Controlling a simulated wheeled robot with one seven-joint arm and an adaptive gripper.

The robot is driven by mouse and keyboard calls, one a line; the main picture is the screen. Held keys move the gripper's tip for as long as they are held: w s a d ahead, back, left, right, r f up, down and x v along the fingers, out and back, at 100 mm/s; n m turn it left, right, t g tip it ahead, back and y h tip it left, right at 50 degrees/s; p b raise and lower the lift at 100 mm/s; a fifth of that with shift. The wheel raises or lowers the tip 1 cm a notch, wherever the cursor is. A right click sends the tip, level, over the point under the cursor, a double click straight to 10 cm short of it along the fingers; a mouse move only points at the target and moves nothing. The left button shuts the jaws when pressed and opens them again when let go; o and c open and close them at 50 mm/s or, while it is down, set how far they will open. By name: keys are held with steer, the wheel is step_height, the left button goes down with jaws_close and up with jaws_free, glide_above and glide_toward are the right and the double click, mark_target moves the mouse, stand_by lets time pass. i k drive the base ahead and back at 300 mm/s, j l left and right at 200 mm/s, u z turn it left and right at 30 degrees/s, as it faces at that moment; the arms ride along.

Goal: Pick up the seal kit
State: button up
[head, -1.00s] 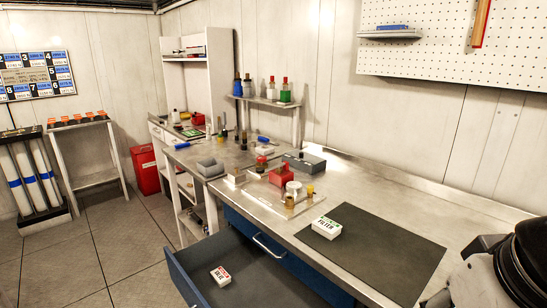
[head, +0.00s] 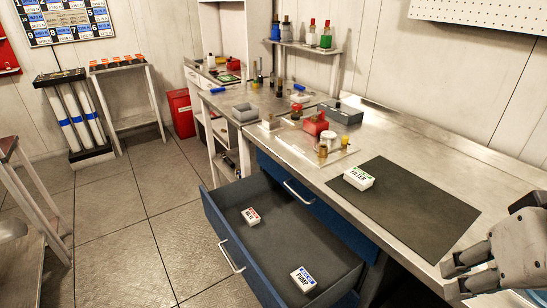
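A small white box with a red label (head: 251,216) lies flat in the open blue drawer, toward its back left. Its lettering is too small to read surely; it may be the seal kit. A white box with a blue label reading PUMP (head: 303,280) lies in the same drawer, nearer the front right. A white box with a green label reading FILTER (head: 358,178) lies on the dark mat. My gripper (head: 451,281) is at the lower right, above the bench side and well apart from the drawer. Its fingers look spread, with nothing seen between them.
The drawer (head: 223,240) juts out from under the metal bench (head: 400,135) over the tiled floor. The dark mat (head: 420,210) is mostly clear. A red block (head: 316,122) and small parts stand farther back. A table edge (head: 35,265) is at the left.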

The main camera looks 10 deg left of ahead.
mark_target(357, 177)
steer(key=i+l+u, duration=0.7)
steer(key=i+j, duration=0.05)
